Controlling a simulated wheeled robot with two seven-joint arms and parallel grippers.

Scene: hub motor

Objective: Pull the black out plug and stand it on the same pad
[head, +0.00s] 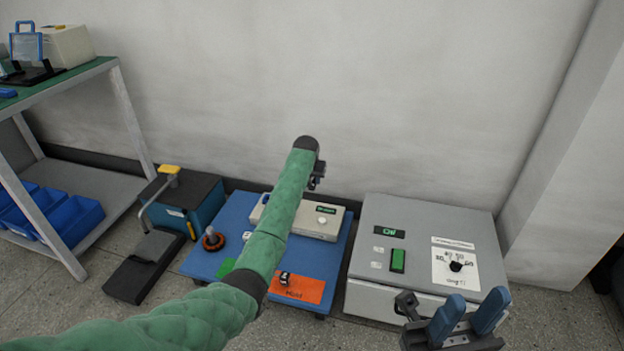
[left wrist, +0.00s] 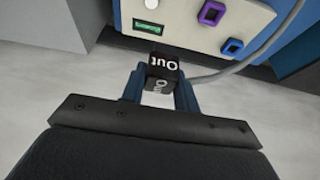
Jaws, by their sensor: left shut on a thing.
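The black plug marked "Out" (left wrist: 161,66) is between the blue fingers of my left gripper (left wrist: 160,88), which is shut on it. It is close to the edge of the beige box (left wrist: 195,25); I cannot tell whether they touch. In the head view my left gripper (head: 318,176) is at the far side of the box (head: 318,229), partly hidden by my green arm, and the plug is not visible there. An orange pad (head: 311,290) with a small black-and-white item (head: 284,278) lies at the front of the blue platform. My right gripper (head: 466,318) is open and empty at lower right.
A green pad (head: 226,267) and a dark orange-rimmed round part (head: 212,240) are on the blue platform (head: 205,263). A grey control box (head: 425,215) stands to the right, a teal box (head: 190,205) to the left. A grey cable (left wrist: 225,72) runs beside the beige box.

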